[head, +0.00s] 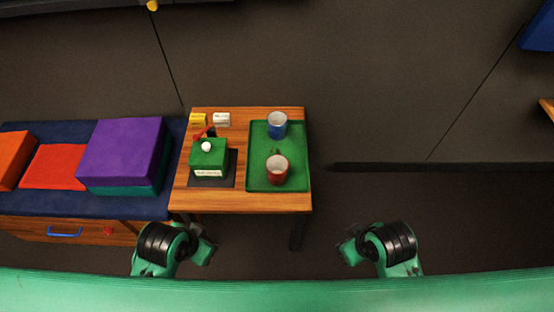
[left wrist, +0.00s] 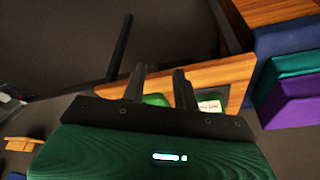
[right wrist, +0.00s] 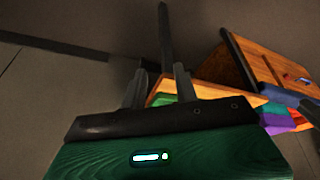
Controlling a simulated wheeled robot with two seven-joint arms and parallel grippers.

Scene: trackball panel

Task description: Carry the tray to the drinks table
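A green tray (head: 259,181) lies on the right part of a small wooden table (head: 240,201). A blue mug (head: 277,125) stands at the tray's far end and a red mug (head: 277,170) nearer its front. My left gripper (head: 208,247) is in front of the table, apart from it; in the left wrist view its two fingers (left wrist: 160,82) stand apart with nothing held. My right gripper (head: 345,250) is to the right of the table's front, apart from the tray; in the right wrist view its fingers (right wrist: 158,85) are spread and empty. Which table is the drinks table I cannot tell.
A green box with a white ball (head: 208,155) stands on a dark mat left of the tray, with small yellow (head: 198,119) and white (head: 222,119) items behind. A cushioned bench (head: 60,207) adjoins the table's left. A dark rail (head: 430,167) lies right; floor around it is open.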

